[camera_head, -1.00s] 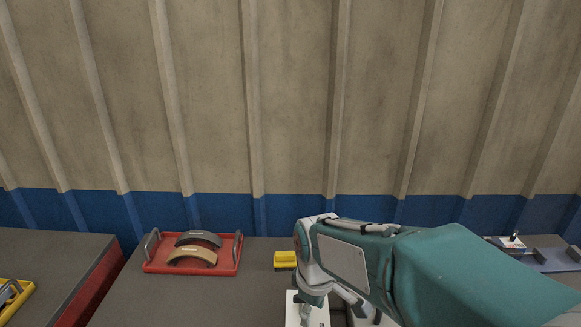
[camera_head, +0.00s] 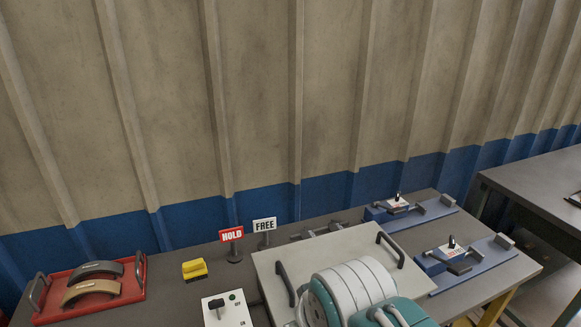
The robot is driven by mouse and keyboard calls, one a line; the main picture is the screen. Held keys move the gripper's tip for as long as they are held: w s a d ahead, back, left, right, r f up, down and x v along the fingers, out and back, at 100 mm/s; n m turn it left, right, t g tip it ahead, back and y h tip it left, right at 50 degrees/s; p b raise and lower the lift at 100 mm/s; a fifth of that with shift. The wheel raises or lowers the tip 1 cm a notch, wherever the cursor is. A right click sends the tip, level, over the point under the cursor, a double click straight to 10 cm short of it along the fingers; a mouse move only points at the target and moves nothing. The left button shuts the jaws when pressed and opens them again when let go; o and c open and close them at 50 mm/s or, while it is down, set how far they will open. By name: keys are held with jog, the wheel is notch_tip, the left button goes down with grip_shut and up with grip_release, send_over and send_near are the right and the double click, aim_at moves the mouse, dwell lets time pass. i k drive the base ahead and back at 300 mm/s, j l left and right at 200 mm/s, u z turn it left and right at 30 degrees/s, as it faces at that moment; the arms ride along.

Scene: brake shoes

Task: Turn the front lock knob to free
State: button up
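Two blue fixtures stand on the right part of the bench. The front blue fixture (camera_head: 478,272) carries a small white plate with red and green marks and a black knob (camera_head: 451,242). The back blue fixture (camera_head: 378,214) has a similar black knob (camera_head: 397,197). The knobs are too small to read which mark they point at. My arm, teal with white bands, reaches in from the bottom centre, left of the front fixture. My gripper is not visible in the head view.
A grey plate with two dark handles (camera_head: 400,262) lies at centre. Red HOLD (camera_head: 231,235) and white FREE (camera_head: 264,225) signs stand behind it. Left are a yellow block (camera_head: 194,270), a white switch box (camera_head: 240,313) and a red tray (camera_head: 125,292) with two curved shoes.

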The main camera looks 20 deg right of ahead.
aim_at(452, 241)
jog(key=z, duration=1.95)
